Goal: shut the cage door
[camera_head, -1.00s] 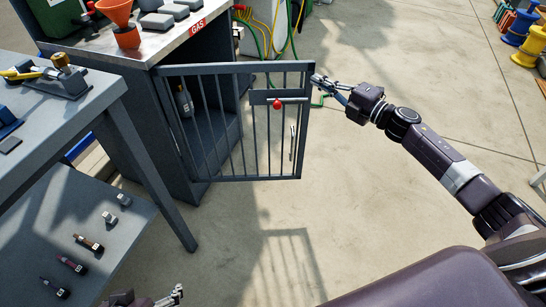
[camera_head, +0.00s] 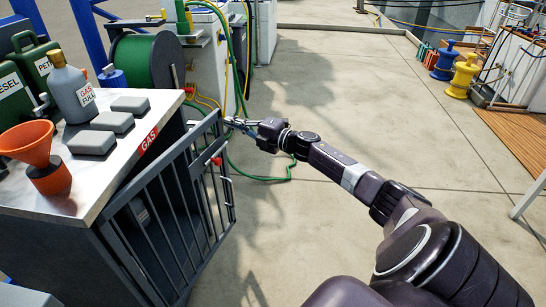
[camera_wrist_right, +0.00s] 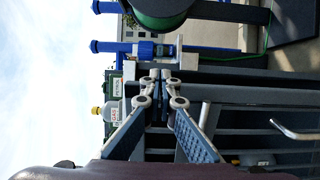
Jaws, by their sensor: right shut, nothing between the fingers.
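The grey barred cage door (camera_head: 178,205) of the gas cabinet hangs slightly ajar, its free edge standing off the cabinet at the far right. It carries a red knob (camera_head: 216,161) and a pale handle (camera_head: 228,190). My right gripper (camera_head: 230,121) is shut and empty at the top corner of the door's free edge; whether it touches the door I cannot tell. In the right wrist view, the fingertips (camera_wrist_right: 162,75) meet beside the dark door bars, with the handle (camera_wrist_right: 296,132) at the right. My left gripper is out of view.
The cabinet's metal top (camera_head: 120,150) bears an orange funnel (camera_head: 40,155), a grey gas bottle (camera_head: 73,93) and several grey blocks. A green hose (camera_head: 268,178) lies on the floor behind my right gripper.

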